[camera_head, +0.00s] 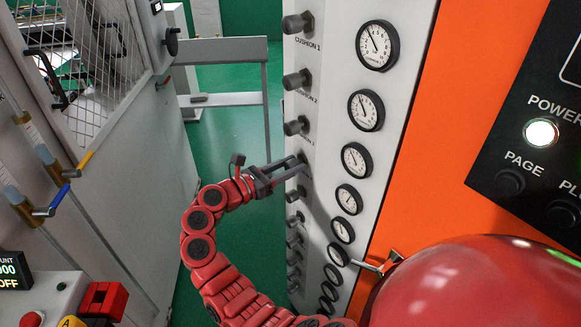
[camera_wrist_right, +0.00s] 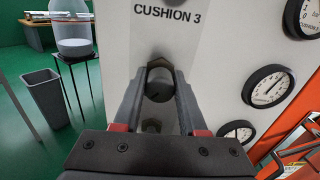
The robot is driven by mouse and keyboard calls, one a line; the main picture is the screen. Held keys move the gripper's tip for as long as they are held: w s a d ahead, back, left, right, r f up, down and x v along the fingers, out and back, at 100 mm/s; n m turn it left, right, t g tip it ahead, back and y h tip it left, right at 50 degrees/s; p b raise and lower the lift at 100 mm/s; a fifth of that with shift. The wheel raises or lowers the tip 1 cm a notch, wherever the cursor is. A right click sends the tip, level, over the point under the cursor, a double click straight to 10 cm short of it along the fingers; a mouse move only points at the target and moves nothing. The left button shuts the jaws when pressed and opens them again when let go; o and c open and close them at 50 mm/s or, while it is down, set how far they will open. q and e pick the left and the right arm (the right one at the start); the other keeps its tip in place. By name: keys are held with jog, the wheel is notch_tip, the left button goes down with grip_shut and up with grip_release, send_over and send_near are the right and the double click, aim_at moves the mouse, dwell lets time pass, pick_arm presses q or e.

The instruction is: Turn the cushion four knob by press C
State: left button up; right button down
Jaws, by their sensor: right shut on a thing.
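The control panel (camera_head: 330,85) is a pale grey column with a row of dark knobs and a row of round gauges beside it. My right gripper (camera_head: 303,162) reaches the fourth knob from the top, just below the third knob (camera_head: 297,126). In the wrist view my right gripper (camera_wrist_right: 158,98) has its two fingers on either side of the cushion four knob (camera_wrist_right: 158,86) and is shut on it. The label CUSHION 3 (camera_wrist_right: 168,12) is above this knob. In the head view the fingers mostly hide the held knob. My left gripper is not in view.
More knobs (camera_head: 295,220) continue below the held one, close to the gripper. Gauges (camera_head: 356,159) line the panel's right side. An orange panel (camera_head: 455,150) stands to the right. A grey cabinet (camera_head: 130,150) stands at the left, with open green floor (camera_head: 228,130) between.

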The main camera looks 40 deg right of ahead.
jog(key=n+b, duration=0.1)
jog(key=b, duration=0.2)
jog(key=shift+f+n, duration=0.3)
jog(key=shift+f, duration=0.05)
jog(key=shift+n+b, duration=0.4)
jog(key=shift+b, duration=0.05)
jog(key=shift+r+n, duration=0.3)
jog(key=shift+n, duration=0.7)
jog(key=n, duration=0.2)
jog(key=shift+r+n, duration=0.15)
jog(key=shift+n, duration=0.15)
jog(key=n+p, duration=0.1)
jog(key=n, duration=0.1)
jog(key=shift+w+n, duration=0.1)
jog(key=shift+n, duration=0.3)
jog(key=n+p, duration=0.2)
jog(key=n, duration=0.1)
jog(key=shift+n+p, duration=0.85)
jog(key=shift+n, duration=0.45)
jog(key=shift+f, duration=0.2)
